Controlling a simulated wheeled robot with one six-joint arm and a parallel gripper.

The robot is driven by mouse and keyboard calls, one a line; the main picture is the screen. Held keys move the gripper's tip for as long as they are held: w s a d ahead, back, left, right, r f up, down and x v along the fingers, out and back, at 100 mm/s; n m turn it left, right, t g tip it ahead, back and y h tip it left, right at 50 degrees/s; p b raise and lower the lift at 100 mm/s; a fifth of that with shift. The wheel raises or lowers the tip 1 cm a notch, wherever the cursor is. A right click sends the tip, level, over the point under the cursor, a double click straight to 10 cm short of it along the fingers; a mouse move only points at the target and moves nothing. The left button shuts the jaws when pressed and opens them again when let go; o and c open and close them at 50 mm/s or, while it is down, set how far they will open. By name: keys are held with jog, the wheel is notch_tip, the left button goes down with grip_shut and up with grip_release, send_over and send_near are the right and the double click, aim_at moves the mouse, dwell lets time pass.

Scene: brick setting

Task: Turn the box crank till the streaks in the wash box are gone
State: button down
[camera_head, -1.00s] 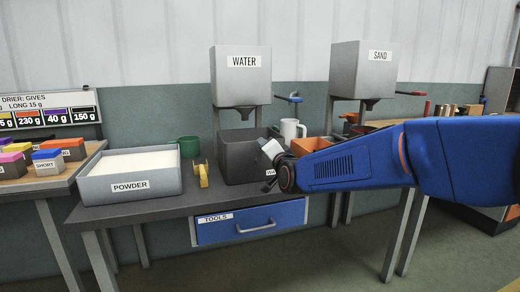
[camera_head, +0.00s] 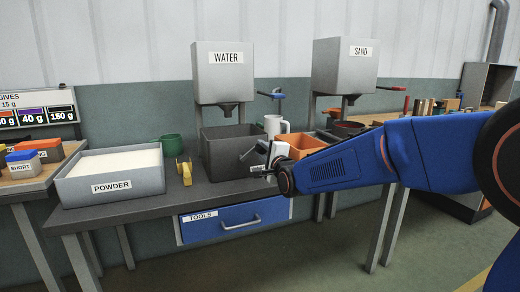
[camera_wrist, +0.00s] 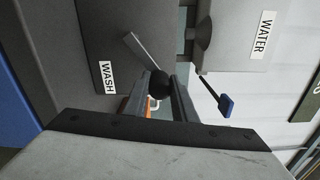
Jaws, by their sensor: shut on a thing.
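The wash box (camera_head: 222,160) is a dark grey open box under the water tank. It fills the upper left of the wrist view (camera_wrist: 135,20), with its WASH label there. The crank's grey bar (camera_wrist: 146,50) stands out from the box and ends at a round black knob (camera_wrist: 159,83). My gripper (camera_wrist: 163,90) has its two fingers on either side of the knob and is shut on it. In the head view my gripper (camera_head: 266,172) is at the box's front right. The inside of the box is mostly hidden, so I cannot see any streaks.
The water tank (camera_head: 225,82), with a blue lever (camera_head: 273,95), hangs above the box. A white mug (camera_head: 275,124) and an orange bin (camera_head: 300,143) stand close right. The powder tray (camera_head: 110,188) and a yellow object (camera_head: 185,170) are left. A blue tools drawer (camera_head: 235,218) is below.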

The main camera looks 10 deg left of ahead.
jog(key=shift+d+f+m, duration=0.1)
jog(key=shift+f+m, duration=0.05)
jog(key=shift+m, duration=0.15)
jog(key=c, duration=1.5)
grip_release()
jog(key=shift+o, duration=0.2)
jog(key=shift+s, duration=0.1)
jog(key=v, duration=1.7)
jog(key=shift+d, duration=0.2)
jog(key=shift+f, duration=0.1)
